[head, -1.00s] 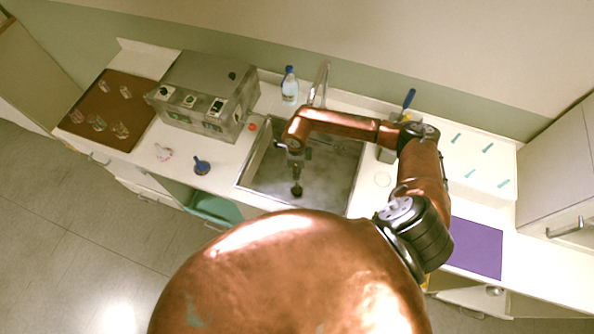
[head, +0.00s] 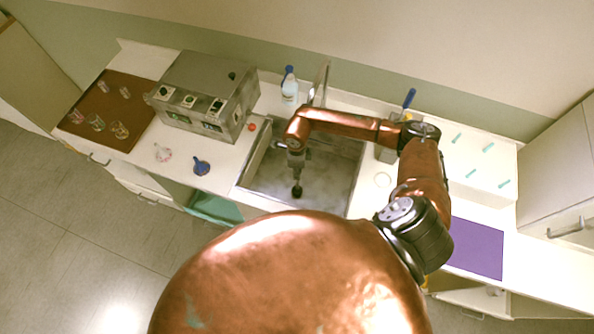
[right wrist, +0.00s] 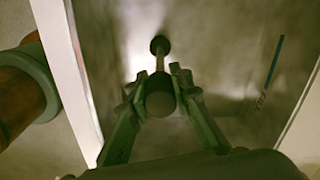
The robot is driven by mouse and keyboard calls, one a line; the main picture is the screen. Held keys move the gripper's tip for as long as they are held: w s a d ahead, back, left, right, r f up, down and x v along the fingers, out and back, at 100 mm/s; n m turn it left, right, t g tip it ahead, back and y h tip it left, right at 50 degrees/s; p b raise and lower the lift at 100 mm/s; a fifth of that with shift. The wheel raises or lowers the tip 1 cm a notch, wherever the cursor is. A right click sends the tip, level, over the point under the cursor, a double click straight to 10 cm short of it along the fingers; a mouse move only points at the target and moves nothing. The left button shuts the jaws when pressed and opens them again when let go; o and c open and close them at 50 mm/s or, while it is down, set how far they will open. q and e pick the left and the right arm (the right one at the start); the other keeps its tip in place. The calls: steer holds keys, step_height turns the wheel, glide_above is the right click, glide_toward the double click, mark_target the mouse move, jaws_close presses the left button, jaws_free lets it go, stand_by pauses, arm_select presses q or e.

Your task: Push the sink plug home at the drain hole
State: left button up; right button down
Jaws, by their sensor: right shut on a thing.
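My right gripper (right wrist: 160,88) is shut on the plug's upper part, one finger on each side. In the head view, my right gripper (head: 297,178) points down into the sink basin (head: 335,165), with the plug's dark end (head: 297,191) just below it. The drain hole is not distinguishable from that dark end, so I cannot tell how deep the plug sits. My left gripper is not in view.
The metal faucet (head: 320,84) stands behind the sink, with a blue-capped bottle (head: 290,90) beside it. A grey appliance (head: 205,98) stands left. A blue-handled tool (head: 408,98) stands at the back right. A purple mat (head: 475,247) lies right.

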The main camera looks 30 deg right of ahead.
stand_by(0.5)
steer(key=shift+f+b, duration=1.25)
steer(key=shift+b, duration=0.1)
steer(key=c, duration=1.7)
jaws_free()
steer(key=shift+o, duration=0.2)
step_height(320, 180, up, 12)
steer(key=shift+r, duration=0.1)
